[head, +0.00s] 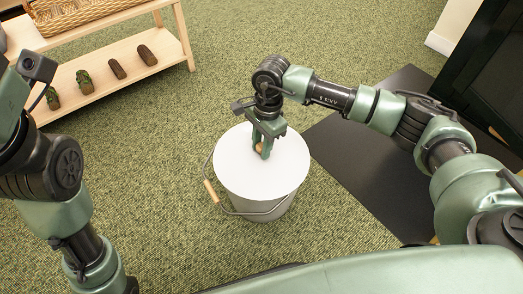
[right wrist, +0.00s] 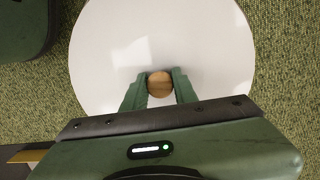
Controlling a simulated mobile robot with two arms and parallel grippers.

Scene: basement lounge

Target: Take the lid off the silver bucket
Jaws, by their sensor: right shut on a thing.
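The silver bucket (head: 258,206) stands on the green carpet with its wire handle hanging down and a wooden grip at its left. A round white lid (head: 237,164) covers the bucket's top; it also shows in the right wrist view (right wrist: 205,40). The lid has a round wooden knob (right wrist: 160,84) at its middle. My right gripper (head: 262,150) points down over the lid and is shut on the knob, one finger on each side. In the right wrist view the fingers (right wrist: 160,88) touch the knob. My left arm is at the left edge of the head view; its gripper is not visible.
Open carpet lies left of and behind the bucket.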

